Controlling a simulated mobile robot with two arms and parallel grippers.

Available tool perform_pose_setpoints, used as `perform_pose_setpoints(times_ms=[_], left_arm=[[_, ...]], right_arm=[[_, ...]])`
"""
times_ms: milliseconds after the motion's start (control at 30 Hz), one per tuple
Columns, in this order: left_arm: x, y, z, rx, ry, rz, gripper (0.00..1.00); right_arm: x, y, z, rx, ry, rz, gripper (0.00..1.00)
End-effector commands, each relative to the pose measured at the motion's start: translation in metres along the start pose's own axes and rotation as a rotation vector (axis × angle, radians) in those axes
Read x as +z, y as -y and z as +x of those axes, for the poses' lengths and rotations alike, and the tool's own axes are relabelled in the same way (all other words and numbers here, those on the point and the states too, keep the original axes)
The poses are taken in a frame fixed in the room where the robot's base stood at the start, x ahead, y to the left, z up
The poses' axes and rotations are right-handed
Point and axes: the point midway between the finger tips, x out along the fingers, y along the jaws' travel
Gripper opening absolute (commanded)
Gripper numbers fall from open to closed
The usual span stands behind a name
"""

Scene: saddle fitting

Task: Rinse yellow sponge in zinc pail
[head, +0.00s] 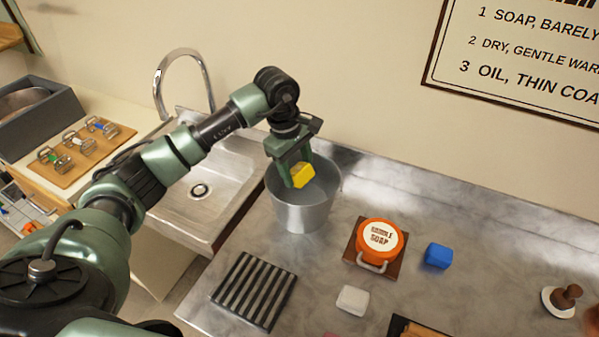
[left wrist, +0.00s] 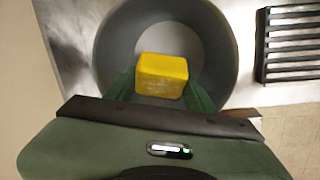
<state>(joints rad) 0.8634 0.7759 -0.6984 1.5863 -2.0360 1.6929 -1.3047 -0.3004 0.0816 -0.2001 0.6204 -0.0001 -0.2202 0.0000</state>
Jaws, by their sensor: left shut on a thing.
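The yellow sponge (head: 302,175) is a small block held between the fingers of my left gripper (head: 297,172). My left gripper points down over the mouth of the zinc pail (head: 303,217), with the sponge at about rim level or inside it. In the left wrist view the sponge (left wrist: 162,76) sits between the green fingertips, with the round grey pail wall (left wrist: 215,45) around it. The exact depth of the sponge is hard to tell. My right gripper is not in view.
A sink (head: 205,185) with a curved faucet (head: 185,60) lies left of the pail. A wooden-knobbed tool (head: 562,298) is at far right.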

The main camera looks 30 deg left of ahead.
Motion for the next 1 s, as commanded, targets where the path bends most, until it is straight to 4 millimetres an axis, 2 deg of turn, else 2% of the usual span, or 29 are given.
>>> perform_pose_setpoints(times_ms=[900,1000], left_arm=[[0.006,-0.012,-0.070,0.001,-0.001,0.000,0.22],[0.006,-0.012,-0.073,0.000,0.000,0.001,0.22]], right_arm=[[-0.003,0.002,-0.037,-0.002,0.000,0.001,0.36],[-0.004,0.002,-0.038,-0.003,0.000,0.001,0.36]])
